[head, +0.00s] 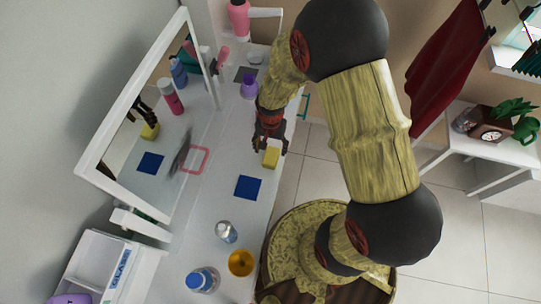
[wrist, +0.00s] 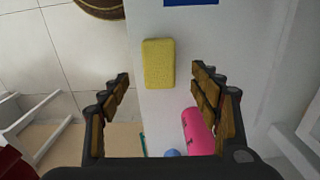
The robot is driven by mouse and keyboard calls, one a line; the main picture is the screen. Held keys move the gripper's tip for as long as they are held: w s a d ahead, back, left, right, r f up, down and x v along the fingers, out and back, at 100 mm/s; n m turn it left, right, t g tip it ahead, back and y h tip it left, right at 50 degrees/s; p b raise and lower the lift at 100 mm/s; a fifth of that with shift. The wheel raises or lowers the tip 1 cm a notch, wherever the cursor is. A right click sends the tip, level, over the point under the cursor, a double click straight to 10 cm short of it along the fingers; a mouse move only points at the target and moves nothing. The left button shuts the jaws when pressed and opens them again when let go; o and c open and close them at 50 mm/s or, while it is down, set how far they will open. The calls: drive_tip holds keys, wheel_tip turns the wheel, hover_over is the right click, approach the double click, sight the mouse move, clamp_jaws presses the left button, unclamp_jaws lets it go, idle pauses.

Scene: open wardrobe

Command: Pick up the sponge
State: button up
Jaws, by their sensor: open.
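The yellow sponge (head: 271,158) lies on the white tabletop near its edge on the floor side. In the wrist view the sponge (wrist: 158,64) stands lengthwise in the picture, just beyond and between my fingertips. My gripper (head: 270,146) is open and empty, above the table by the sponge. In the wrist view the gripper's fingers (wrist: 161,76) spread to either side of the sponge, with a gap on both sides. I cannot tell the exact height of the fingertips above it.
A dark blue square (head: 248,187) lies beside the sponge, and a red outlined square (head: 195,160) nearer the mirror (head: 122,108). A pink bottle (wrist: 198,132) is near the right finger. A purple item (head: 249,88), clear glass (head: 226,231) and orange cup (head: 241,263) stand along the table.

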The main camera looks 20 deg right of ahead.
sight(271, 156)
wheel_tip(271, 156, down, 7)
drive_tip(key=shift+d+f+b, duration=0.1)
drive_tip(key=shift+f+b, duration=0.1)
drive_tip(key=shift+b, duration=0.65)
drive_tip(key=shift+c, duration=0.2)
drive_tip(key=c, duration=0.7)
drive_tip(key=shift+c, duration=0.9)
